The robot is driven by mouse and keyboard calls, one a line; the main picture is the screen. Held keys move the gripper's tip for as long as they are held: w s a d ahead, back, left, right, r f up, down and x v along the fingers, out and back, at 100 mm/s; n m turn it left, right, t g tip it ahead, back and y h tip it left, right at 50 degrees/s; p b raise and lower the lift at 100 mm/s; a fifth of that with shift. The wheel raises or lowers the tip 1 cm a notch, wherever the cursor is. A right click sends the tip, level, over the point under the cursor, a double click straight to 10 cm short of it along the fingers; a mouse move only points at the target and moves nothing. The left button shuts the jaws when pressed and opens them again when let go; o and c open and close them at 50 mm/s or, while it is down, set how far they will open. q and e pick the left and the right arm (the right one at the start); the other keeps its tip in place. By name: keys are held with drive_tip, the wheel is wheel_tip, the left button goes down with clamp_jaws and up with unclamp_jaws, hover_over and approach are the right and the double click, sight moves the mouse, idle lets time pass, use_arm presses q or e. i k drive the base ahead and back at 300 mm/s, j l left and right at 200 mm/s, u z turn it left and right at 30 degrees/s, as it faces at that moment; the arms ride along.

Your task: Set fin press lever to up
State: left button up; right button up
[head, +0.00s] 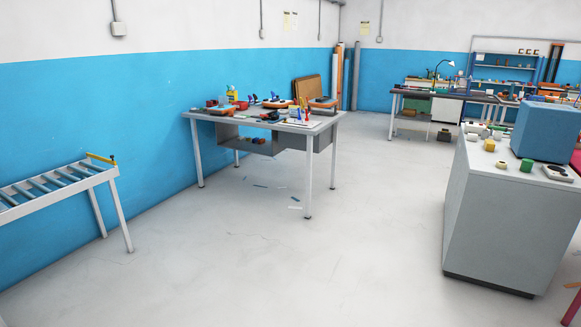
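I cannot make out a fin press or its lever for certain. A workbench (262,121) in the middle distance, beside the blue wall, carries several small red, orange, blue and yellow items, too small to tell apart. A grey cabinet (497,215) at the right has a big blue box (546,131), a small green block (526,165) and a white and dark device (558,172) on its top. Neither of my grippers shows in the head view.
A roller conveyor (50,189) with a yellow end bar stands at the left along the wall. A far bench with a lamp (444,66) and blue shelves (503,68) are at the back right. The grey floor between is mostly open, with small scraps (295,207).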

sight(271, 114)
drive_tip(key=i+j+u, duration=0.25)
drive_tip(key=i, duration=0.95)
drive_tip(key=i+j+u, duration=0.1)
drive_tip(key=i+u, duration=0.2)
drive_tip(key=i, duration=0.9)
drive_tip(key=i+z, duration=0.1)
drive_tip(key=i, duration=0.6)
drive_tip(key=i+j+z, duration=0.1)
drive_tip(key=i, duration=0.6)
drive_tip(key=i+j+z, duration=0.1)
drive_tip(key=i, duration=0.6)
